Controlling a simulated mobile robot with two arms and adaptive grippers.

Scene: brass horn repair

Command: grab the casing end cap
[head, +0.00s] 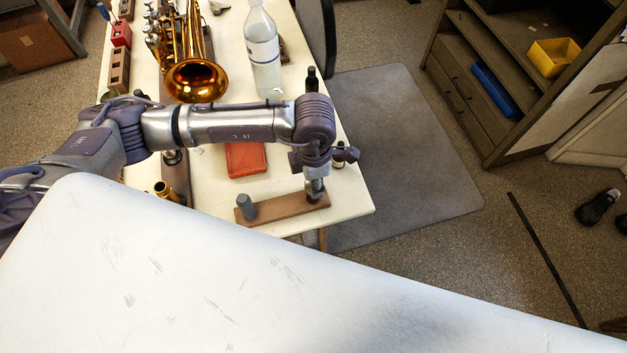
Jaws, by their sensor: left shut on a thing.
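My left gripper (316,163) is at the right end of the worktable, pointing down over a brown wooden block (278,209). It is shut at the top of an upright silver metal cylinder (314,188) on the block's right end. The casing end cap is not clearly visible; the fingers and wrist hide most of what is held, and I cannot tell whether it is clear of the cylinder. A short grey peg (246,207) stands on the block's left end. My right gripper is not in view.
The cream worktable (345,203) also holds a red tray (246,160), a brass horn (196,80), a clear bottle (263,50), a small dark bottle (311,79) and a brass fitting (165,190). Shelves (490,75) stand right, beyond a grey floor mat (405,150).

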